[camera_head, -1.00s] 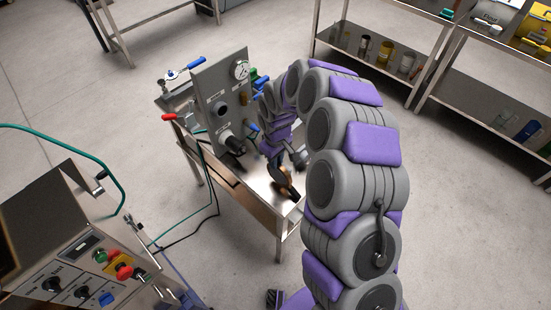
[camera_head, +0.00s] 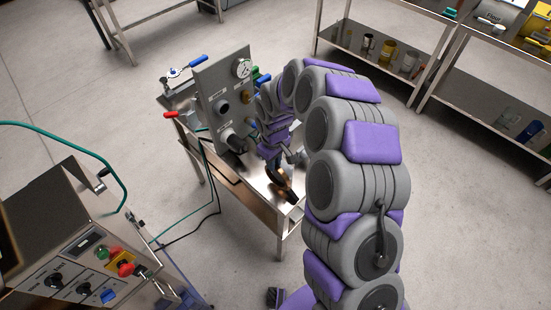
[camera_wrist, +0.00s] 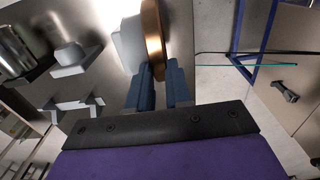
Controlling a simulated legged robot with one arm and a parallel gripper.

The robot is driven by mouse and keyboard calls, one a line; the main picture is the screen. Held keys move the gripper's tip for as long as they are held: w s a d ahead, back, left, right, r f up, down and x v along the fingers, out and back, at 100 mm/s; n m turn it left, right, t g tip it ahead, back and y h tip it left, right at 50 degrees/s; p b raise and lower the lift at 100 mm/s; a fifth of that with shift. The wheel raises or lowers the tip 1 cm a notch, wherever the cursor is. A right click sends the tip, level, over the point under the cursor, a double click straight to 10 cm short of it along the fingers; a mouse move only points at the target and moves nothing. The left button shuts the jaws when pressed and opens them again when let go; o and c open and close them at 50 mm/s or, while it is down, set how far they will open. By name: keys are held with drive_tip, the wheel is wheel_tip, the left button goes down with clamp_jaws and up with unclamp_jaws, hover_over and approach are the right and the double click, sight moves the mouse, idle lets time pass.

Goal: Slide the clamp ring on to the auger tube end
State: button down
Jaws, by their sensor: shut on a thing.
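The clamp ring (camera_wrist: 153,40) shows in the wrist view as a copper-brown band seen almost edge-on. My gripper (camera_wrist: 159,82) is shut on it between two blue-grey fingers. In the head view the ring (camera_head: 278,174) is a small brown patch at my dark gripper (camera_head: 284,183), over the steel table and apart from the upright panel. A dark tube stub (camera_head: 235,143) low on the panel (camera_head: 222,85) may be the auger tube end; I cannot tell for sure. Metal cylinders (camera_wrist: 14,52) show at the left of the wrist view. My arm hides part of the panel's right side.
The steel table (camera_head: 250,200) has raised edges. A gauge (camera_head: 243,68) sits high on the panel, and a red-handled lever (camera_head: 171,115) juts out left. Cables hang in front. A control cabinet (camera_head: 80,265) stands lower left, shelving (camera_head: 385,65) upper right.

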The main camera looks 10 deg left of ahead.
drive_tip(key=shift+s+a+r, duration=0.15)
drive_tip(key=shift+s+a, duration=0.65)
drive_tip(key=shift+s, duration=0.1)
drive_tip(key=s+a+p, duration=0.1)
drive_tip(key=s+a, duration=0.3)
drive_tip(key=s, duration=0.1)
idle(0.5)
drive_tip(key=shift+d, duration=0.1)
idle(0.3)
